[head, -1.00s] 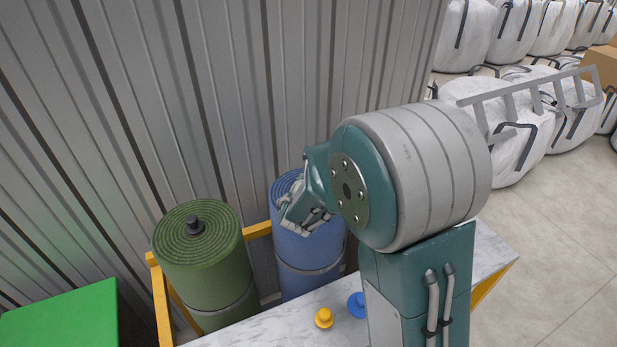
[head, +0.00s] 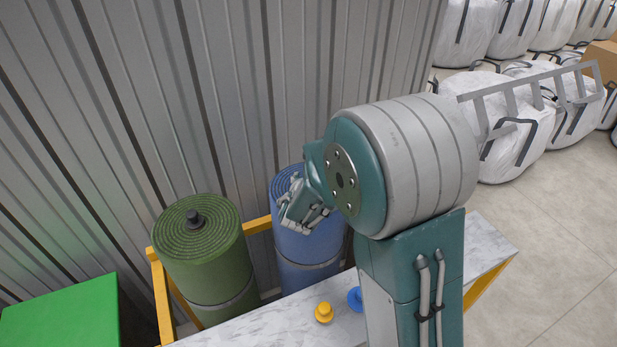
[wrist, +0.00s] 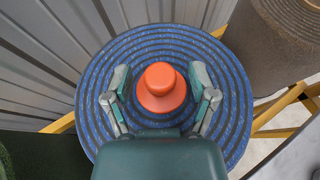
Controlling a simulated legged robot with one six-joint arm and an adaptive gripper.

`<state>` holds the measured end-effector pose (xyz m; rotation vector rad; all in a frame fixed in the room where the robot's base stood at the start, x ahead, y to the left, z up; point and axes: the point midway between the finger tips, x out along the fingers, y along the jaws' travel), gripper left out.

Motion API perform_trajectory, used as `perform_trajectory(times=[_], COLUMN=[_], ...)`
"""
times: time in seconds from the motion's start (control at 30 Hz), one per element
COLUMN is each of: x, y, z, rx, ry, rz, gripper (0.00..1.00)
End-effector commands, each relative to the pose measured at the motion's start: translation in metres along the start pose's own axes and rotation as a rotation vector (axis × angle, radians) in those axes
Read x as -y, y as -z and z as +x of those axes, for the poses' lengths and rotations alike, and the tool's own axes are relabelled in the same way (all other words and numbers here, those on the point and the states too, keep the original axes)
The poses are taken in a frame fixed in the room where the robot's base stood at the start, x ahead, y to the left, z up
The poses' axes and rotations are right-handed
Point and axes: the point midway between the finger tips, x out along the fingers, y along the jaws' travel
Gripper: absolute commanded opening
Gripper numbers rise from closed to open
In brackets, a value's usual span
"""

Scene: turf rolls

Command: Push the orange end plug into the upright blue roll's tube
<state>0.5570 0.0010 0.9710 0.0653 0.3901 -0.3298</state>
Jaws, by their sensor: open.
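The blue roll (head: 308,258) stands upright by the corrugated wall, and its spiral top (wrist: 105,110) fills the middle of the wrist view. The orange end plug (wrist: 161,86) sits at the centre of that spiral, knob facing the camera. Its flange covers the tube mouth, so I cannot tell how deep it is in. My gripper (wrist: 160,80) is open, with one finger on each side of the plug and a visible gap to both. In the head view my gripper (head: 303,207) is over the blue roll's top and hides the plug.
A green roll (head: 205,265) with a dark plug (head: 194,217) stands left of the blue one. A yellow plug (head: 324,312) and a blue plug (head: 355,298) lie on the marble-topped table (head: 270,328). A brown roll (wrist: 285,50) is close by in the wrist view.

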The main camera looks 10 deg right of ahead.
Motion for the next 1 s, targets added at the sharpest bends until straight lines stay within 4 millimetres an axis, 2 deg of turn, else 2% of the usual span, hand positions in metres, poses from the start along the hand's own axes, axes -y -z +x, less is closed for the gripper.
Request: perform_trajectory(times=[0.17, 0.7, 0.83, 1.0], x=[-0.001, -0.002, -0.002, -0.001], y=[0.000, 0.000, 0.001, 0.001], z=[-0.008, -0.102, -0.114, -0.119], rx=[0.000, 0.002, 0.000, 0.000], ry=[-0.002, -0.003, -0.001, 0.000], rz=[0.000, 0.000, 0.000, -0.002], gripper=[0.74, 0.74, 0.74, 0.74])
